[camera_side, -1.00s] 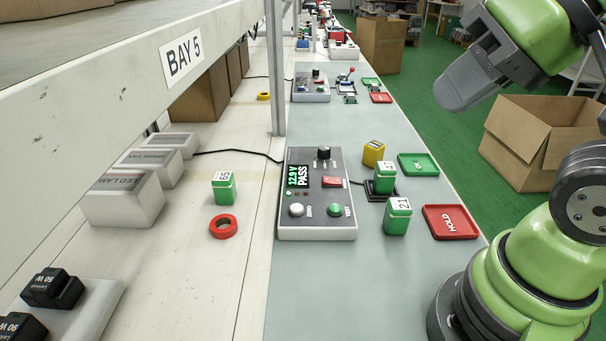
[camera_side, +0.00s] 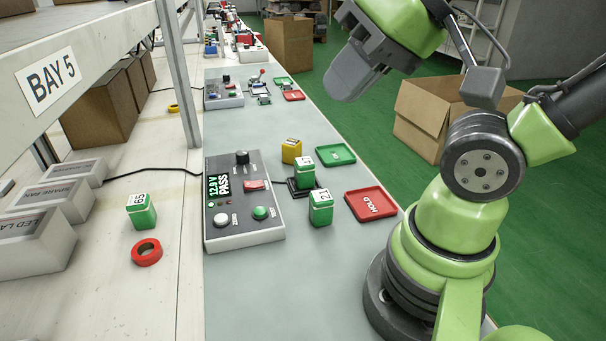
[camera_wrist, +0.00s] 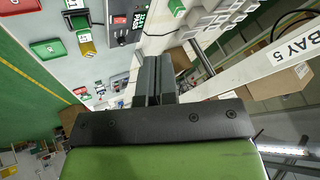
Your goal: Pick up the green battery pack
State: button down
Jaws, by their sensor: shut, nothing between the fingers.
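Three green battery packs with white number labels show in the side view. One (camera_side: 304,172) stands on a small black dock (camera_side: 291,190) right of the tester. One marked 21 (camera_side: 321,211) stands on the grey mat in front of it. One marked 65 (camera_side: 141,213) stands on the white bench at the left. My gripper (camera_side: 347,92) is raised above and behind the packs, its fingers together and empty. In the wrist view the shut fingers (camera_wrist: 154,75) fill the centre, with the docked pack (camera_wrist: 75,18) at the upper left.
The tester (camera_side: 240,205) reads PASS. A yellow pack (camera_side: 291,150) stands behind the dock. A green tray (camera_side: 336,155) and a red HOLD tray (camera_side: 371,204) lie right of the packs. A red ring (camera_side: 147,252) lies near pack 65. A BAY 5 shelf overhangs the left.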

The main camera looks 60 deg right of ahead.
jog(key=shift+c, duration=2.4)
grip_release()
jog(key=shift+w, duration=0.1)
